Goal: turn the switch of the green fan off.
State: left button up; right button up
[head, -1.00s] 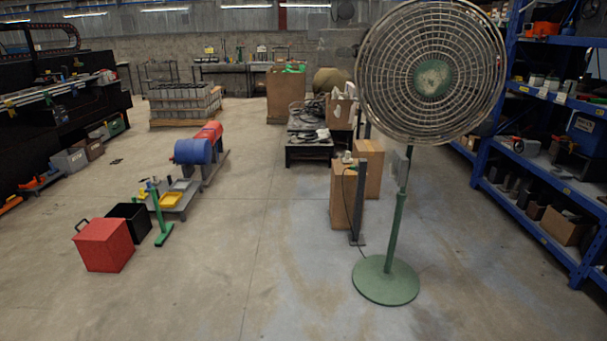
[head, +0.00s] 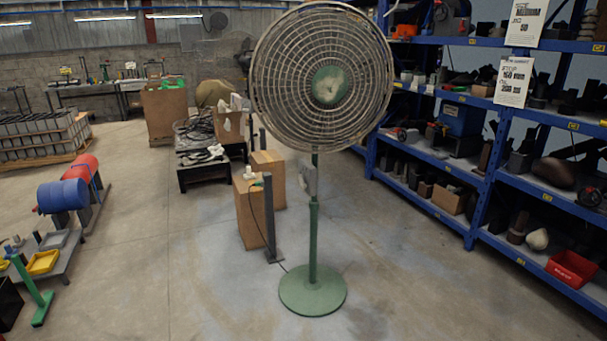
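The green fan (head: 314,240) stands upright on the floor, right of the middle of the head view. Its round wire cage faces me and has a pale green hub (head: 329,87). A green pole runs down to a round green base (head: 313,290). A small grey box (head: 309,181), which may carry the switch, sits on the pole just below the cage. The switch itself is too small to make out. Neither of my grippers is in view.
Blue shelving (head: 471,215) with boxes and a red bin (head: 571,268) stands on the right. Cardboard boxes (head: 249,214) and a dark post (head: 269,217) stand left of the fan, with a cable towards its base. Open floor (head: 175,270) lies in front and left.

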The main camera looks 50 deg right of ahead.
aim_at(302, 186)
jog(key=z, duration=0.4)
jog(key=i, duration=1.6)
jog(key=z, duration=1.3)
jog(key=i, duration=0.85)
jog(key=z, duration=1.05)
